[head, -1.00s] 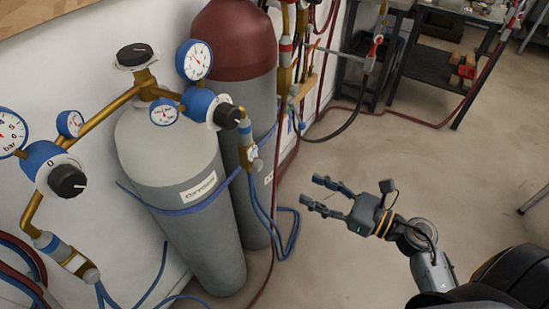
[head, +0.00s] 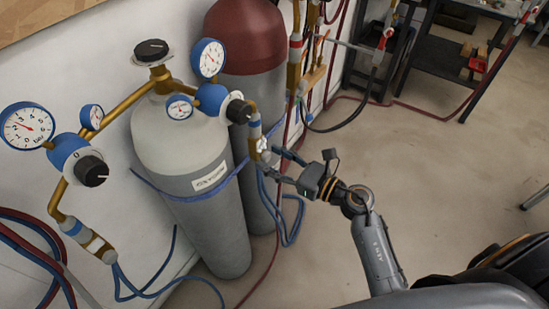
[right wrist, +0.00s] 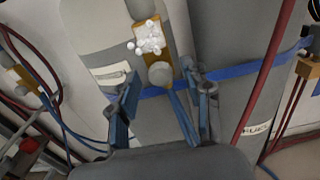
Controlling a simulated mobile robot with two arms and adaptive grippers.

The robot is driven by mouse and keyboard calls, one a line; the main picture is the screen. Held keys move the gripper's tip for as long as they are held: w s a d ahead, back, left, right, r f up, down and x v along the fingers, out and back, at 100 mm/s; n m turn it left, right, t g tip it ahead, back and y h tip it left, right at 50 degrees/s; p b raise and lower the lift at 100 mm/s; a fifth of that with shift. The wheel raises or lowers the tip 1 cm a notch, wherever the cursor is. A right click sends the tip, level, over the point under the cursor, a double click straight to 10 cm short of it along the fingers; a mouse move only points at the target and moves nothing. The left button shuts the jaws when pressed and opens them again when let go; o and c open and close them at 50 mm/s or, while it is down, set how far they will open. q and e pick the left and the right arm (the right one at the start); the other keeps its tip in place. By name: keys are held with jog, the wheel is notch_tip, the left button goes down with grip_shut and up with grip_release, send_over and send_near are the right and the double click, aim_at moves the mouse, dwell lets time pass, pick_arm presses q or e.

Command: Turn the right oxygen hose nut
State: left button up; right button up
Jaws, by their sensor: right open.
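The right oxygen hose nut (head: 262,147) is a brass fitting with a pale, knobbly part, below the right regulator on the grey oxygen cylinder (head: 185,140). It also shows in the right wrist view (right wrist: 150,40), with a rounded grey end below it and blue hose running down. My right gripper (head: 270,162) is open beside the fitting's lower end. In the right wrist view its two fingers (right wrist: 167,88) stand left and right below the nut, with no visible grip on it. The fingertips' exact distance from the fitting is hard to tell. My left gripper is not in view.
A left regulator and brass hose fitting (head: 95,245) hang at the left. A red-topped cylinder (head: 243,40) stands behind. Blue hoses (head: 285,235) loop below the right fitting. Red hoses and pipes run along the wall.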

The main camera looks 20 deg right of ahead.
grip_shut()
